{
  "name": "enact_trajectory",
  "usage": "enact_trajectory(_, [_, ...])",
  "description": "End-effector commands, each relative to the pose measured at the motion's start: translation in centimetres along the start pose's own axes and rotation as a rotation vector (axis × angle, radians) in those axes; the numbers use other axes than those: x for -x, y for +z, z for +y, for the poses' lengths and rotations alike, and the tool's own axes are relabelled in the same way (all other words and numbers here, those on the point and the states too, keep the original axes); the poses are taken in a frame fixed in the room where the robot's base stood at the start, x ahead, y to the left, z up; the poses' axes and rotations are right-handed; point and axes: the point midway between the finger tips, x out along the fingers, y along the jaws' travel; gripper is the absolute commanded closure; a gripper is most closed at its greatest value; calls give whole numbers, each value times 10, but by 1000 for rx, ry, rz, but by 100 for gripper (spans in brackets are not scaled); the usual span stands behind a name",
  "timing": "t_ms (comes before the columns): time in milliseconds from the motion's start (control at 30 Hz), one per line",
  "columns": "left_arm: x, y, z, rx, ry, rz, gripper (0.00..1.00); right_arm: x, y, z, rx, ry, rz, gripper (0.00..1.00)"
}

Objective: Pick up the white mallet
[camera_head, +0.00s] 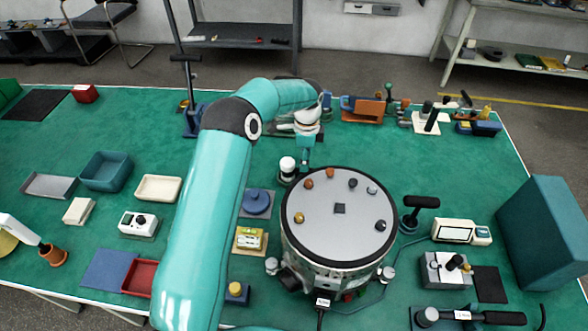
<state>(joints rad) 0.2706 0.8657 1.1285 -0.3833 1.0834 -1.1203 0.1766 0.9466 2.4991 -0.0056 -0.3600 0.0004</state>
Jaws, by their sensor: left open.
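My left gripper (305,164) hangs down behind the far edge of the round grey turntable and is open; its fingertips are small and hard to make out. Just left of it stands a small upright piece with a white top and a dark band (287,165); I cannot tell whether they touch. At the left edge, a white head (17,229) on a dark handle leans out of an orange cup (54,256), cut off by the frame. I cannot tell for sure which of these is the white mallet. My right gripper is not in view.
The round turntable (338,222) with several coloured knobs fills the middle. A black-headed mallet (421,202) stands right of it. A tall teal box (548,225) is at the right edge. Trays (106,171) lie at left.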

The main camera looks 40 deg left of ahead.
Motion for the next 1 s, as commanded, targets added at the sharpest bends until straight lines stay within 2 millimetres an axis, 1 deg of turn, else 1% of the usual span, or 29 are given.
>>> enact_trajectory(267, [-17, 1, 1, 1, 1, 0, 45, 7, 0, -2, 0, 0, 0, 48])
enact_trajectory(433, [-41, 0, 4, 0, 3, -1, 45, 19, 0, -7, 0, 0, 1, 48])
enact_trajectory(500, [-50, 0, 3, 2, 2, -1, 45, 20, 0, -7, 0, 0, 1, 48])
enact_trajectory(567, [-56, 0, 3, 2, 1, 0, 45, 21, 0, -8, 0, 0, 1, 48])
enact_trajectory(667, [-61, 0, 2, 3, -1, 0, 45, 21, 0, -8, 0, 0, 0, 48])
enact_trajectory(833, [-61, 0, 2, 2, -1, 0, 45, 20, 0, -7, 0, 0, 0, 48])
enact_trajectory(867, [-61, 0, 2, 2, -1, 0, 46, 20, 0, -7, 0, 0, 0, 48])
enact_trajectory(1000, [-61, 0, 2, 2, -1, 0, 70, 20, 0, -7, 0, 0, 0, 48])
